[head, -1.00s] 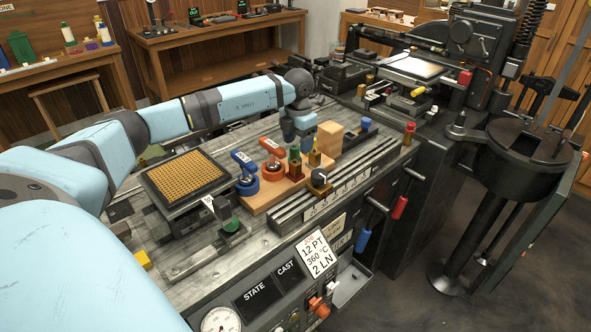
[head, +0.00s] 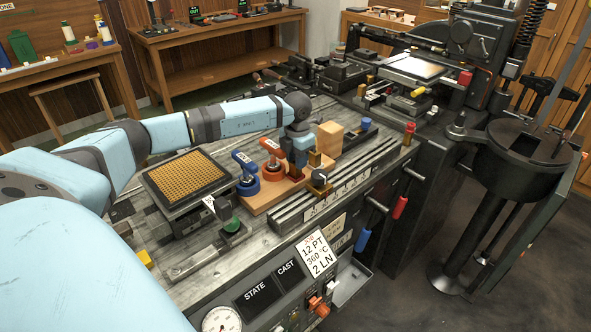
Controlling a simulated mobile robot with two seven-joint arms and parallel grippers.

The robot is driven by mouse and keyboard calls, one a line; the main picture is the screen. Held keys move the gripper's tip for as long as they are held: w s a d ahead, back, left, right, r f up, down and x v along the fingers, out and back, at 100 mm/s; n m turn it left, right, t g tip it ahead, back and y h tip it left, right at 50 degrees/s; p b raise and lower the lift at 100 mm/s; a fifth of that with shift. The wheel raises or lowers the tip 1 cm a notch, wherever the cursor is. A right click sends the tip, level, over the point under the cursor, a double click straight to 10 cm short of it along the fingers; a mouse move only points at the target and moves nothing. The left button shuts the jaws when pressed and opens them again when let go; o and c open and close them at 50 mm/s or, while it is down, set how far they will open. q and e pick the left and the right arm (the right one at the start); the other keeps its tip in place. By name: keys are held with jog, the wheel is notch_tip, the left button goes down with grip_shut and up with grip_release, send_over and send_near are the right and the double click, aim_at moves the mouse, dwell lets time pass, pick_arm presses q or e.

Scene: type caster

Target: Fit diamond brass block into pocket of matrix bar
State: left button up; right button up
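My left gripper (head: 297,161) comes down from the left arm over the wooden board. Its fingers point down and hide the green-topped brass piece there. I cannot tell whether they touch or hold it. A brass block (head: 315,158) stands just right of the gripper. A dark round knob with brass (head: 319,178) sits nearer the front. The diamond shape is too small to make out on any of these. Long grey bars (head: 345,184) run along the bench's front edge; which one is the matrix bar, and its pocket, I cannot tell. My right gripper is out of view.
A blue-handled tool (head: 247,184) and an orange-handled tool (head: 272,170) stand left of the gripper. A wooden block (head: 330,138) stands behind right. A tray with a gold grid (head: 185,176) lies at left. Machinery (head: 418,75) fills the back right.

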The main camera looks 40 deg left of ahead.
pick_arm(q)
jog(key=shift+r, duration=0.1)
jog(key=shift+c, duration=0.4)
notch_tip(320, 180, up, 20)
jog(key=shift+b, duration=0.4)
